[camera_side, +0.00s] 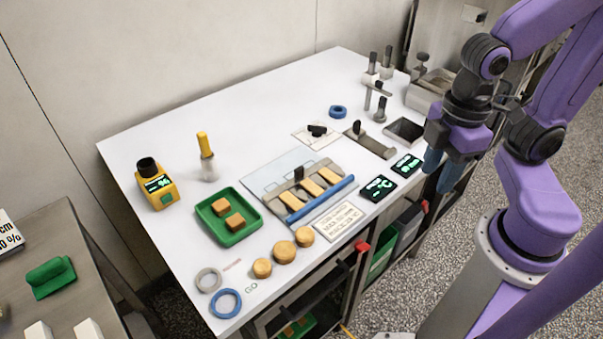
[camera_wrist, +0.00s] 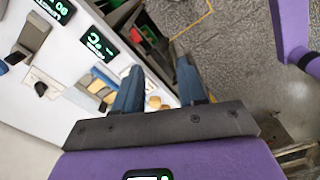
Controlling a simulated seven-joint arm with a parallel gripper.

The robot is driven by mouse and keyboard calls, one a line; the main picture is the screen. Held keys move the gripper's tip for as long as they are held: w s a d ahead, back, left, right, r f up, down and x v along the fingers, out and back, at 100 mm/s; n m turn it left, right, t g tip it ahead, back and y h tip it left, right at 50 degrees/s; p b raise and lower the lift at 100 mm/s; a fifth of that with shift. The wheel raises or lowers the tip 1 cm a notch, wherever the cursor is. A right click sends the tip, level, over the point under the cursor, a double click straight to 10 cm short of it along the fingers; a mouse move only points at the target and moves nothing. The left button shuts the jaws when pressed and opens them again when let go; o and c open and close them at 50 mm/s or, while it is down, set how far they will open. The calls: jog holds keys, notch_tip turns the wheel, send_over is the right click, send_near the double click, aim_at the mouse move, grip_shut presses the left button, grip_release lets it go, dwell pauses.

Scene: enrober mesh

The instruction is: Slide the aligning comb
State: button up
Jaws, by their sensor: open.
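What looks like the aligning comb is a grey bar with an upright black knob (camera_side: 299,173), lying across the pale plate (camera_side: 262,186) in the middle of the white table. Tan strips (camera_side: 311,187) lie beside it, with a blue bar (camera_side: 322,199) along the plate's front edge. In the wrist view the tan strips (camera_wrist: 103,80) show small, partly behind a finger; I cannot make out the comb there. My gripper (camera_side: 442,170) is open and empty, with blue fingers. It hangs beyond the table's right edge, well right of the comb. It also shows in the wrist view (camera_wrist: 158,62).
Two dark displays (camera_side: 379,188) and a printed card (camera_side: 337,220) lie right and front of the plate. A green tray (camera_side: 229,217) with brown blocks and round biscuits (camera_side: 284,252) lie left and in front.

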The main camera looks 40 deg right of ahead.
jog(key=w+a+r+n, duration=0.1)
jog(key=w+a+r, duration=0.15)
jog(key=w, duration=0.45)
jog(key=w+a+r+n, duration=0.15)
jog(key=w+a, duration=0.25)
jog(key=w, duration=0.4)
jog(key=n, duration=0.3)
send_near(299, 168)
notch_tip(299, 168, down, 9)
jog(key=shift+w+a+r, duration=0.1)
jog(key=shift+a+r, duration=0.05)
jog(key=shift+r, duration=0.05)
grip_shut()
